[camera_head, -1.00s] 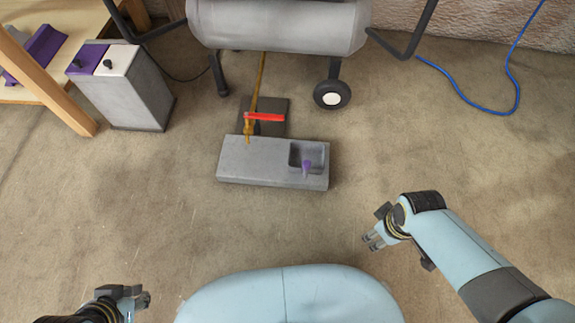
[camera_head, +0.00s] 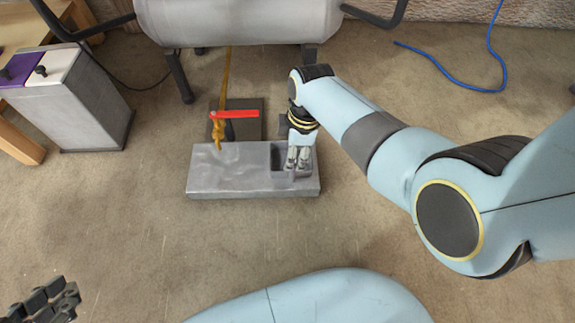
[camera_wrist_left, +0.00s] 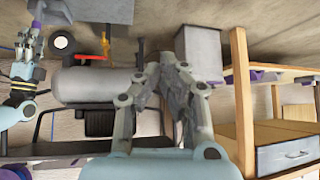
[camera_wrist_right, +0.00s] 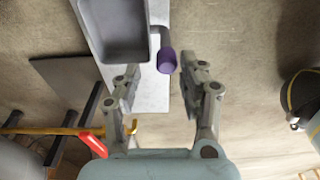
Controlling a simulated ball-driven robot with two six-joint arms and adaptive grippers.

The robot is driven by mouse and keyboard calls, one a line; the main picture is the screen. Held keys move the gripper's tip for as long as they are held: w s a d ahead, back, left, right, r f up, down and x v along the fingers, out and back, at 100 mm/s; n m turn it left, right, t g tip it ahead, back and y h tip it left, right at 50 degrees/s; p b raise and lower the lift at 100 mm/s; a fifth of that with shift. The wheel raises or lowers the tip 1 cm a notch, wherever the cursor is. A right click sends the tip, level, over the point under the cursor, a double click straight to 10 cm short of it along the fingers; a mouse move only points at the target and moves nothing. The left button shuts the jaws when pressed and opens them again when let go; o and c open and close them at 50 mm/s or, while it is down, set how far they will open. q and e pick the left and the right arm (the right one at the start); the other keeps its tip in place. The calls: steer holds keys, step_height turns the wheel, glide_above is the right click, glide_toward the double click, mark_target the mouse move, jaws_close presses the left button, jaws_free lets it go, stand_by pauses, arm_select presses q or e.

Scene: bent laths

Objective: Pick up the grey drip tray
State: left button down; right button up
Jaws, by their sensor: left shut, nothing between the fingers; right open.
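The grey drip tray (camera_wrist_right: 113,38) is a rectangular basin with a purple-tipped handle (camera_wrist_right: 167,61). It sits at the right end of a pale grey block (camera_head: 232,170) on the floor. My right gripper (camera_head: 298,160) hangs over the tray and hides much of it in the head view. In the right wrist view my right gripper (camera_wrist_right: 160,75) is open, its fingers either side of the line to the purple handle; contact cannot be told. My left gripper (camera_head: 55,298) is at the lower left of the head view, away from the tray. It is shut and empty in the left wrist view (camera_wrist_left: 163,72).
Behind the block is a dark flat plate (camera_head: 250,106) below a red lever (camera_head: 234,114) and a yellow hose (camera_head: 224,80). A large grey tank (camera_head: 240,20) stands behind. A grey bin (camera_head: 75,105) is at left. A blue cable (camera_head: 450,78) lies back right. Front floor is clear.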

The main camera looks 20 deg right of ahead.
mark_target(290, 180)
step_height(290, 180, down, 3)
steer(key=shift+a+r+b, duration=0.15)
steer(key=shift+b, duration=0.55)
steer(key=shift+f, duration=0.25)
steer(key=shift+s+a+f+b, duration=0.15)
steer(key=shift+s+f+b, duration=0.05)
steer(key=shift+f+b, duration=0.65)
steer(key=shift+s+a+f+b, duration=0.1)
steer(key=shift+a+f+b, duration=0.05)
steer(key=shift+f+b, duration=0.55)
steer(key=shift+a+f+b, duration=0.1)
steer(key=shift+f+b, duration=0.8)
steer(key=shift+f, duration=0.05)
arm_select(q)
steer(key=w+d+r+m+t+h, duration=0.1)
steer(key=w+r+t, duration=0.2)
steer(key=r+t, duration=0.2)
steer(key=w+d+r+m+t+h, duration=0.1)
steer(key=r+t, duration=0.4)
steer(key=r, duration=0.6)
steer(key=w+d+r+m+t+h, duration=0.1)
steer(key=w+r+t+h, duration=0.1)
steer(key=w+r+t, duration=0.3)
step_height(290, 180, up, 3)
steer(key=shift+w+d+f+m+t+h, duration=0.1)
steer(key=shift+w+d+m+t+h, duration=0.1)
steer(key=shift+w+m+t+h, duration=0.1)
arm_select(e)
jaws_close()
